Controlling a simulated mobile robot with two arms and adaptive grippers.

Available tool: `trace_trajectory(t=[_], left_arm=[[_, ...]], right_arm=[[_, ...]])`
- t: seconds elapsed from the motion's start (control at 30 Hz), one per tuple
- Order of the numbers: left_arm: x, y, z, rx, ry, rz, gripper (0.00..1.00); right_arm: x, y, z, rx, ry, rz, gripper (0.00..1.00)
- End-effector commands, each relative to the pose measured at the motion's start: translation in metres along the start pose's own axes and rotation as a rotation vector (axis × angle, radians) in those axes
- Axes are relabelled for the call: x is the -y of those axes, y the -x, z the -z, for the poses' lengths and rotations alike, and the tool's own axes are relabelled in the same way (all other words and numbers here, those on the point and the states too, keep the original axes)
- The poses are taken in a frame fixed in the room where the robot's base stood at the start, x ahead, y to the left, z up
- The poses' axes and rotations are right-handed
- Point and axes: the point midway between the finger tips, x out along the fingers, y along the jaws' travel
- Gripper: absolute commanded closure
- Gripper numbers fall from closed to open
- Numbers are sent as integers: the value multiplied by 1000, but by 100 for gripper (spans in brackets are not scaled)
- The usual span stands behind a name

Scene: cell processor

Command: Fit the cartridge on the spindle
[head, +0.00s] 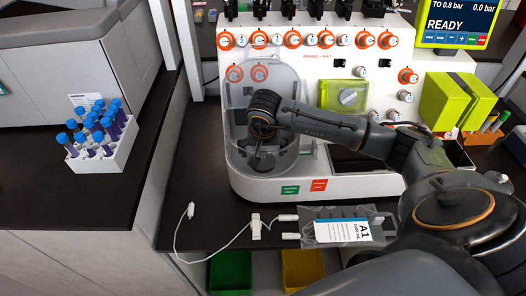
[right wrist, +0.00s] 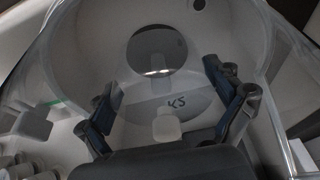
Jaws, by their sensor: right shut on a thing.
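A small white knob (right wrist: 168,125) shows between the fingers. Beyond is a dark round opening or disc (right wrist: 156,50) with a bright lower edge; I cannot tell whether it is the spindle or whether the piece touches it. My left gripper is not in view.
A rack (head: 104,152) of blue-capped tubes stands on the left counter. A bag labelled A1 (head: 342,231) with white tubing lies on the front counter. Orange-ringed knobs line the machine's face. The chamber's clear wall (right wrist: 272,60) curves close around my right gripper.

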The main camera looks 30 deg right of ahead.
Motion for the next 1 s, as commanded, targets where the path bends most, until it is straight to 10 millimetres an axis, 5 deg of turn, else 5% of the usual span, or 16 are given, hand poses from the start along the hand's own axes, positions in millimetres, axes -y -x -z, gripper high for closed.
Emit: trace_trajectory(t=[1.0], left_arm=[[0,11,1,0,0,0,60]], right_arm=[[-1,19,5,4,2,-4,71]])
